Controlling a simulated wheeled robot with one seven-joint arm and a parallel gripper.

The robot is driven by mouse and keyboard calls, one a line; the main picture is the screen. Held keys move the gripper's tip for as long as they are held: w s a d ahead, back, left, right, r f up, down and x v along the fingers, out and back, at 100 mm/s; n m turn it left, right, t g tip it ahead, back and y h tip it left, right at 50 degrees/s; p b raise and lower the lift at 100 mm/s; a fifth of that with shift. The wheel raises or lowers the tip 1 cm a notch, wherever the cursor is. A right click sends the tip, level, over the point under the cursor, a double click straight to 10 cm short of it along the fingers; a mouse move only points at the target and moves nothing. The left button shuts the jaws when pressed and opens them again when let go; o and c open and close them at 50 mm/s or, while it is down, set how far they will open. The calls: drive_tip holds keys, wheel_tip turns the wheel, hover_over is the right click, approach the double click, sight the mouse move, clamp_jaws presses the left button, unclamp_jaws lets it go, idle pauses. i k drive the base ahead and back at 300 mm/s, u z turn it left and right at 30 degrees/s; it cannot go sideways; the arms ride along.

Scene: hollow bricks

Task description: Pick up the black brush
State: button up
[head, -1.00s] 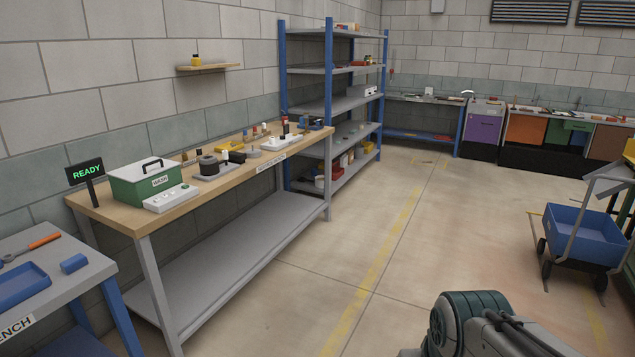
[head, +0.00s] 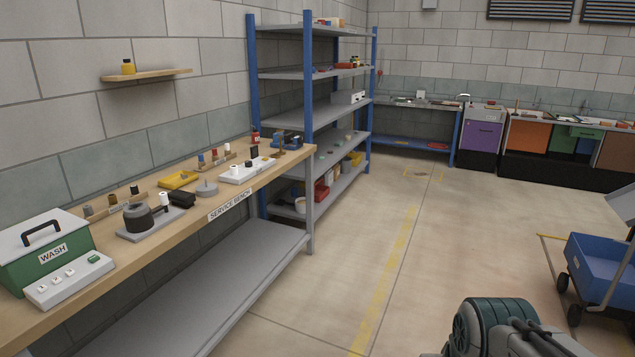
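I cannot make out a black brush for certain. Several small dark things stand on the wooden service bench (head: 20,313) at the left, among them a low black block (head: 181,199) and a black roll (head: 138,217) on a grey plate. A small black upright piece (head: 254,153) stands at the white tray farther along; the items are too small to name surely. Part of my arm shows at the bottom right, but my gripper's fingers are not in view.
A green wash box (head: 45,262) stands on the bench's near end. A blue-posted shelf rack (head: 308,110) stands beyond it. A blue cart (head: 600,270) is at the right. Coloured cabinets (head: 530,132) line the far wall. The floor between is clear.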

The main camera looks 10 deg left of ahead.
sight(179, 197)
drive_tip(key=u, duration=0.15)
drive_tip(key=i, duration=1.65)
drive_tip(key=u, duration=0.95)
drive_tip(key=i, duration=1.7)
drive_tip(key=u, duration=1.05)
drive_tip(key=i, duration=0.45)
drive_tip(key=u, duration=0.2)
